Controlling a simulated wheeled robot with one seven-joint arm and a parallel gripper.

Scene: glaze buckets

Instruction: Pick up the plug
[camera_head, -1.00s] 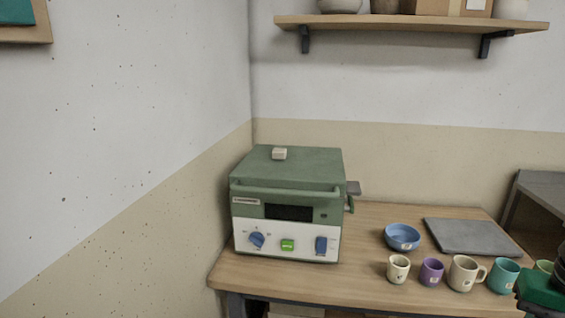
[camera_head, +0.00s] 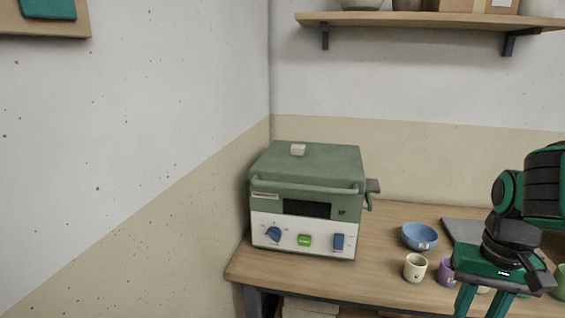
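The kiln stands at the left end of the wooden table, near the wall corner. The fingertips run out of the bottom of the picture.
A blue bowl (camera_head: 420,236), a cream mug (camera_head: 415,268) and a purple mug (camera_head: 446,272) stand on the table (camera_head: 380,270), right of the kiln. My arm partly hides a grey slab (camera_head: 461,229). A wooden shelf (camera_head: 430,19) hangs on the back wall above.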

